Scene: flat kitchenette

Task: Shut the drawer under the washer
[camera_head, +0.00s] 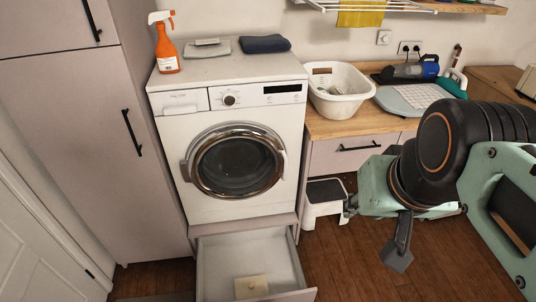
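The white washer (238,150) stands left of the middle, with its round door shut. The drawer (218,262) under it is pulled out towards me, so its inside shows. A small cream-coloured block (250,287) lies in the drawer near the front. The drawer's front is cut off by the lower picture edge, with only part of its right side showing. My gripper (373,236) is to the right of the drawer and above the floor, apart from it. Its two dark fingers are spread with nothing between them.
A tall cabinet (90,130) stands left. The counter holds a white basket (340,108). Bare wooden floor (345,265) lies right of the drawer.

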